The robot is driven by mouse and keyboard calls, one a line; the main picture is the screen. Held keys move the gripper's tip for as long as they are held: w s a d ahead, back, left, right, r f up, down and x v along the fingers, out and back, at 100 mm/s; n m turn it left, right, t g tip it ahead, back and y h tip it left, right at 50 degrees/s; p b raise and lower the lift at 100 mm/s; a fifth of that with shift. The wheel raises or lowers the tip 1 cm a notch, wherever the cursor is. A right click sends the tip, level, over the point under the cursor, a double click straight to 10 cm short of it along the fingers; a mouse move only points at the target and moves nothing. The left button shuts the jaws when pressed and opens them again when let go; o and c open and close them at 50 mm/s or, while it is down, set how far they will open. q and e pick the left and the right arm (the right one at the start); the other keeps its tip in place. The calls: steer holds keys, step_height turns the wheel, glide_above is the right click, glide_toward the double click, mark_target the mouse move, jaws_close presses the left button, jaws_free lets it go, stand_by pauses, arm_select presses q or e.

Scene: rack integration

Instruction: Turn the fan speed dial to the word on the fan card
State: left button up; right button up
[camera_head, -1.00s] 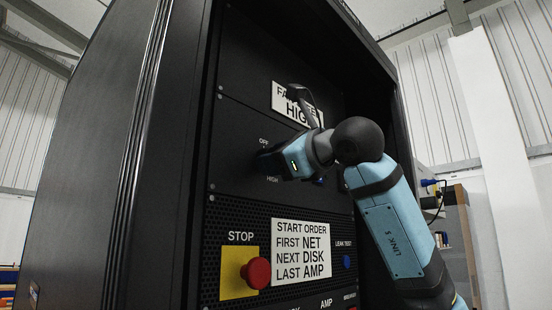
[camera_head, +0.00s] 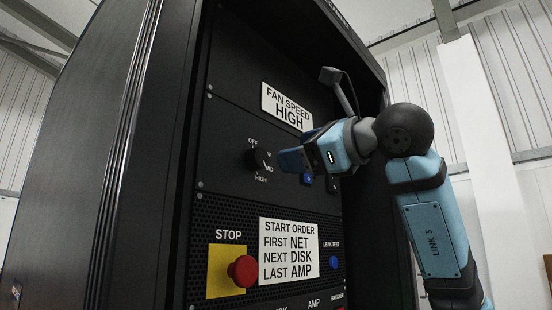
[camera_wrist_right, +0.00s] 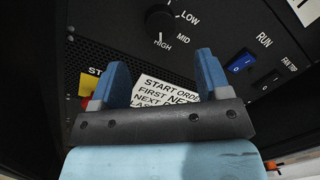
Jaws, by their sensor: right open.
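The fan card (camera_head: 287,107) on the upper panel reads "FAN SPEED HIGH". The black fan speed dial (camera_head: 253,159) is below it, ringed by OFF, MID, HIGH and a partly hidden word. In the right wrist view the dial (camera_wrist_right: 159,19) shows LOW, MID and HIGH beside it, and a pale mark at its lower edge seems to point at HIGH. My right gripper (camera_head: 284,159) is just right of the dial and clear of it. In its wrist view, the blue fingers (camera_wrist_right: 160,78) are apart with nothing between them. My left gripper is out of view.
Below are a red stop button (camera_head: 242,271) on a yellow plate, a start order card (camera_head: 289,250) and a blue leak test button (camera_head: 333,262). A blue RUN switch (camera_wrist_right: 241,63) and a black fan trip switch (camera_wrist_right: 268,80) sit right of the dial. Rack side walls frame the panel.

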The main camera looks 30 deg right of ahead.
steer(key=v, duration=0.5)
steer(key=shift+s+d, duration=0.1)
steer(key=shift+s, duration=0.1)
stand_by(0.3)
steer(key=shift+f, duration=0.1)
